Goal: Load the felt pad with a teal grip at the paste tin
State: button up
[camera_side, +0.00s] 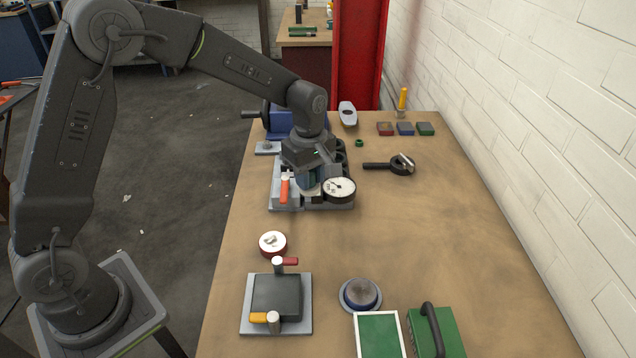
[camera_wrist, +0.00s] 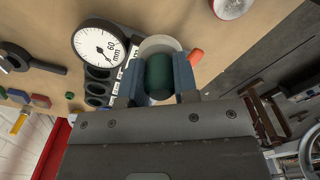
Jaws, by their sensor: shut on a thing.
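My gripper (camera_wrist: 161,82) is shut on a dark teal cylinder (camera_wrist: 159,72), which looks like the grip of the felt pad. A pale round face (camera_wrist: 160,45) shows partly behind it, perhaps the felt; I cannot tell whether it touches the fixture. In the side view my gripper (camera_side: 309,190) is low over the grey fixture (camera_side: 283,204), and the teal grip is mostly hidden there. A red round tin with a pale top (camera_side: 272,244), likely the paste tin, stands on the bench, nearer the side camera and apart from my gripper. It also shows at the top of the wrist view (camera_wrist: 231,6).
A dial gauge (camera_side: 339,189) and an orange handle (camera_side: 284,190) crowd my gripper. A clamp plate (camera_side: 249,316), a domed round piece (camera_side: 360,293), a green-topped tray (camera_side: 378,335) and a handled green block (camera_side: 450,330) stand nearer the side camera. The bench's right middle is clear.

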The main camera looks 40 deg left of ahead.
jog(key=o, duration=0.3)
jog(key=shift+c, duration=1.1)
jog(key=shift+d, duration=0.2)
jog(key=s+d+f+m, duration=0.1)
jog(key=s+d+m, duration=0.4)
jog(key=d, duration=0.4)
jog(key=s+d+m, duration=0.4)
jog(key=d+m, duration=0.3)
jog(key=d, duration=0.3)
jog(key=s+d+f+m, duration=0.1)
jog(key=s+d+m, duration=0.4)
jog(key=d, duration=0.4)
jog(key=shift+m, duration=0.5)
jog(key=shift+w+d+f, duration=0.1)
jog(key=shift+w+f, duration=0.1)
jog(key=shift+f, duration=1.2)
jog(key=shift+w+f, duration=0.2)
jog(key=shift+f, duration=1.15)
